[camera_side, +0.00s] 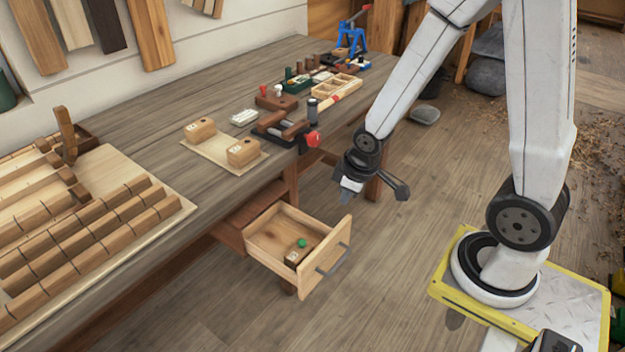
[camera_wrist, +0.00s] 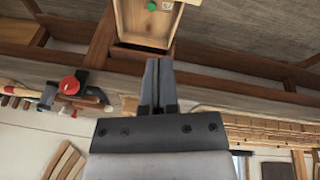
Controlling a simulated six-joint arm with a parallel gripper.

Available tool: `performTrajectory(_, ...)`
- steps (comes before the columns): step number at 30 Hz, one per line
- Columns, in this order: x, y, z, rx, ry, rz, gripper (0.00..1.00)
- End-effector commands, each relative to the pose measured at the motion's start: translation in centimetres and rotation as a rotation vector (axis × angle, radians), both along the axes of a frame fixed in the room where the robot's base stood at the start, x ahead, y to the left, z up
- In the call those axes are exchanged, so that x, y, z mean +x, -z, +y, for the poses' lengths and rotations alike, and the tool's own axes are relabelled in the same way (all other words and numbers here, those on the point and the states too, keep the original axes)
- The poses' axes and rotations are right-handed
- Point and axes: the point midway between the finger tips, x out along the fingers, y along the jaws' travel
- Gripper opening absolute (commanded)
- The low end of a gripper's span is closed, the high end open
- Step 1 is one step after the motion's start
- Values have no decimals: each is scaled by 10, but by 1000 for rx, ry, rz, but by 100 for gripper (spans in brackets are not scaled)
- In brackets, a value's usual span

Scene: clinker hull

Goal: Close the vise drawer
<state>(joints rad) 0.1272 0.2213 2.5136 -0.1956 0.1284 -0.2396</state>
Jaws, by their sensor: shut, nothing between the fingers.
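The vise drawer (camera_side: 272,239) is a light wooden drawer under the workbench, pulled out toward my base. It has a dark bar handle (camera_side: 333,259) on its front. A small wooden block and a green round piece (camera_side: 302,243) lie inside it. In the wrist view the drawer (camera_wrist: 126,20) shows at the top centre, cut off by the frame edge, so its front is not seen there. My gripper (camera_side: 347,190) is shut and empty, in the air above and a little behind the drawer front, apart from it. Its fingers (camera_wrist: 158,80) point toward the drawer in the wrist view.
The workbench (camera_side: 330,90) carries a red-knobbed vise (camera_side: 285,128), blocks on a pale board (camera_side: 215,147), and trays of small parts. A large rack of wooden blocks (camera_side: 80,240) fills the near left. The floor in front of the drawer (camera_side: 390,250) is clear.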

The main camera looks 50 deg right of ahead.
Motion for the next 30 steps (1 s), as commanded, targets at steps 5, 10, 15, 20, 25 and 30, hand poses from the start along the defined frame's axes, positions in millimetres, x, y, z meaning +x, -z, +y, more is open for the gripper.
performTrajectory(5, 6, 34, -23, -53, -185, -6, 0)
performTrajectory(10, 7, 65, -38, -83, -372, -26, 0)
performTrajectory(15, 3, 97, -47, -92, -554, -59, 0)
performTrajectory(20, -5, 126, -50, -85, -720, -109, 0)
performTrajectory(25, -18, 155, -46, -66, -879, -185, 0)
performTrajectory(30, -32, 178, -36, -47, -1012, -284, 0)
